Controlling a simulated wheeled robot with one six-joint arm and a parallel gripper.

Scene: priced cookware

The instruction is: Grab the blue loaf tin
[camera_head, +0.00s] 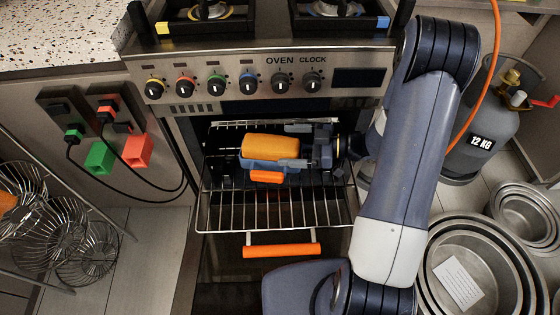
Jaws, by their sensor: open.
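The blue loaf tin (262,164) holds a golden-orange loaf (270,146) and sits at the oven opening, over the wire rack (232,207). Its blue side shows below the loaf. A small orange piece (267,177) shows at its near side; I cannot tell whether it belongs to the tin. My gripper (296,146) reaches in from the right and is open at the tin's right end. One finger lies on the far side and one on the near side. The fingers partly hide that end, so contact is unclear.
The oven door hangs open with an orange handle (281,250). The knob panel (265,82) is above the opening. A gas cylinder (485,140) and nested round pans (480,268) stand at right. Wire baskets (75,240) and plugged cables (175,195) are at left.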

